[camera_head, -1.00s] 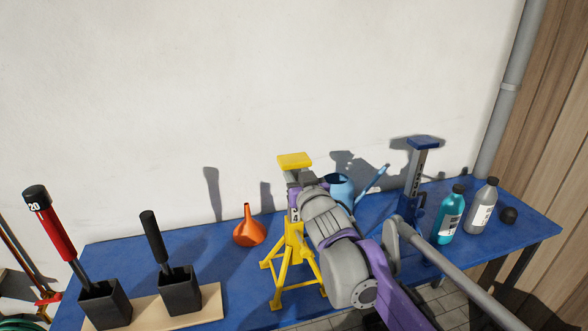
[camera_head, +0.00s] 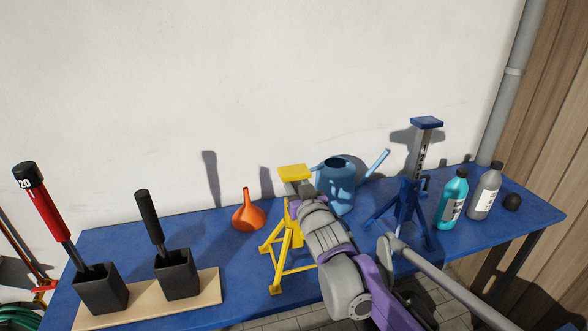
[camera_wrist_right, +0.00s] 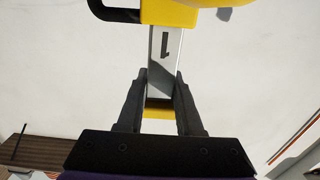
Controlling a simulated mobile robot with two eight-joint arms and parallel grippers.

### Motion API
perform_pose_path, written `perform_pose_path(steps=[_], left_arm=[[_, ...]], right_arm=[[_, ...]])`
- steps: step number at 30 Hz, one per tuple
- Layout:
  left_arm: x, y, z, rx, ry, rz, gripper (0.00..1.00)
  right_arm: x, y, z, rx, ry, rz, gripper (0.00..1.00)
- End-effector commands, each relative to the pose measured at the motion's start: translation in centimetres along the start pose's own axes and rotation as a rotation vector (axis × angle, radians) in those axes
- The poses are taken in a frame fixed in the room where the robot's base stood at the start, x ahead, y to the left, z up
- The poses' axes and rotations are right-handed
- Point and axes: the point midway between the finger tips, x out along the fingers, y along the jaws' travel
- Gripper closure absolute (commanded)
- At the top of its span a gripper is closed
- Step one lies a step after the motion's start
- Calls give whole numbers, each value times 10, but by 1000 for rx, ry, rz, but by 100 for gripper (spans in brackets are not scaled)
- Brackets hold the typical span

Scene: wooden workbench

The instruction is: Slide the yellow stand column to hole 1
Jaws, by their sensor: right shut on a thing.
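The yellow stand (camera_head: 290,240) is on the blue workbench, its splayed legs partly hidden by my right arm. Its column has a yellow top plate (camera_head: 295,172) and stands upright, a short length showing above the base. My right gripper (camera_wrist_right: 161,76) is shut on the column, one black finger on each side. Whether a pin sits in a hole cannot be told. My left gripper is not in view.
A blue watering can (camera_head: 336,187) stands just behind my right arm. A blue stand (camera_head: 408,200), a teal bottle (camera_head: 452,200) and a grey bottle (camera_head: 484,194) are to the right.

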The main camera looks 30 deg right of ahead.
Motion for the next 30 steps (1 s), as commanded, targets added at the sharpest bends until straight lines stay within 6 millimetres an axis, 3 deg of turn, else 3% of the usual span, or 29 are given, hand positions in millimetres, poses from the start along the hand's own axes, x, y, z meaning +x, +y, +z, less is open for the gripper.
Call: perform_pose_path(steps=[10, 11, 16, 25, 30], left_arm=[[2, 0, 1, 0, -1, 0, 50], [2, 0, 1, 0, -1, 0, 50], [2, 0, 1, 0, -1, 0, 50], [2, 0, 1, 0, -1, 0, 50], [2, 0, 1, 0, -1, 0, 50]], right_arm=[[0, 0, 8, -1, -6, 1, 100], [0, 0, 8, -1, -6, 1, 64], [0, 0, 6, 0, -3, 1, 35], [-1, 0, 5, 0, -1, 1, 35], [-16, 0, 5, 0, 0, 1, 35]])
